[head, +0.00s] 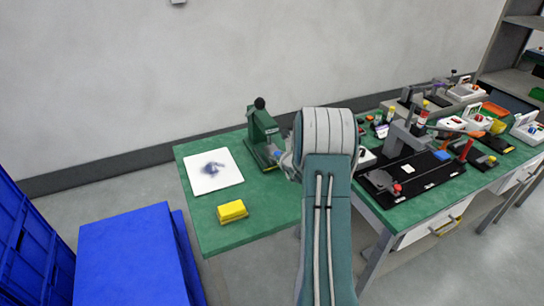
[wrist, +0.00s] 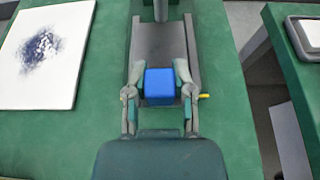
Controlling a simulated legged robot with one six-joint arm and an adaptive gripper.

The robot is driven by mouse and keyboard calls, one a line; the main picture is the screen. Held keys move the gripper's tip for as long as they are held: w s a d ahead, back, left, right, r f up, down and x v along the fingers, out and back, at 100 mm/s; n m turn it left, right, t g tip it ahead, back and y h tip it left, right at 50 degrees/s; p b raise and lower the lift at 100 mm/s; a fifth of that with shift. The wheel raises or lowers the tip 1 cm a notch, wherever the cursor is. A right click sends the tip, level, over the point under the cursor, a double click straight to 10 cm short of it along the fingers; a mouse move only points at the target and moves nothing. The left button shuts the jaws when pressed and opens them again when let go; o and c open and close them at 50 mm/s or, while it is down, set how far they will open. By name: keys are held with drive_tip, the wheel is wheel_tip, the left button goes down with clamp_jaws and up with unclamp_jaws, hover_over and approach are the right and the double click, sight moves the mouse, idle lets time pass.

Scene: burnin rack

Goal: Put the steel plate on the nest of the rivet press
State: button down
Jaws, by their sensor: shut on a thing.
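The green press (head: 262,132) with a black knob stands at the back of the green table. In the wrist view its grey base (wrist: 165,42) lies straight ahead of my gripper (wrist: 160,80). My gripper is shut, with a blue block (wrist: 160,87) between its fingers, over the near part of that base. I cannot tell whether the block touches the base. In the head view my gripper (head: 289,163) is at the press's front right, partly hidden by my arm. I see no plain steel plate; the nest is not clearly visible.
A white board with a dark smudge (head: 205,180) and a yellow block (head: 232,211) lie on the green table (head: 260,220). A second table at right holds a black fixture board (head: 430,180) and several devices. Blue crates (head: 130,255) stand at left.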

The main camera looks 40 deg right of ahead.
sight(273, 151)
drive_tip(key=w, duration=0.2)
drive_tip(key=w+d, duration=0.1)
drive_tip(key=w, duration=0.1)
drive_tip(key=shift+d+f, duration=0.1)
drive_tip(key=shift+d, duration=0.05)
wheel_tip(273, 151, down, 4)
drive_tip(key=shift+w+r, duration=0.1)
drive_tip(key=shift+r, duration=0.15)
drive_tip(key=c, duration=0.8)
unclamp_jaws()
drive_tip(key=shift+o, duration=0.2)
